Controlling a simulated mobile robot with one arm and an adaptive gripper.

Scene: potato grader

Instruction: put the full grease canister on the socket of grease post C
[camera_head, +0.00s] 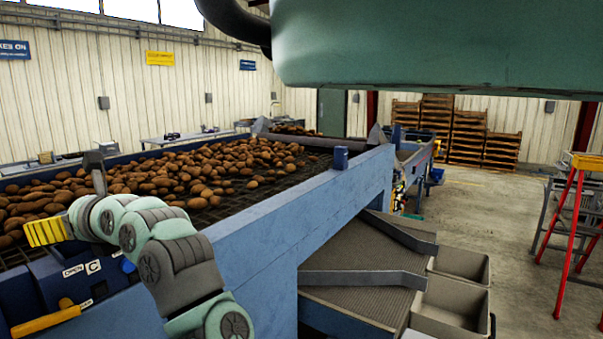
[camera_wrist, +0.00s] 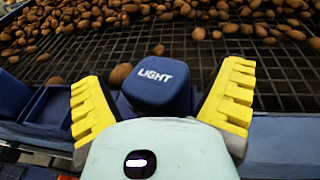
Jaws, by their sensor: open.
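My gripper (camera_wrist: 164,72) is open in the wrist view, its ribbed yellow fingers spread to either side of a dark blue rounded block (camera_wrist: 160,90) labelled LIGHT. I cannot tell whether the fingers touch it, or whether this block is a grease canister. In the head view my gripper (camera_head: 47,231) is at the left, above blue housings on the grader's side. One housing carries a label (camera_head: 82,269) reading OPEN and C. No socket is clearly visible, and no canister marked full can be made out.
Potatoes (camera_head: 170,172) cover the dark grid deck behind my gripper. A blue side beam (camera_head: 290,210) runs along the deck. An orange-yellow bar (camera_head: 45,320) is low at the left. Grey bins (camera_head: 450,300) are below right. Floor at the right is open near a red-legged stand (camera_head: 572,235).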

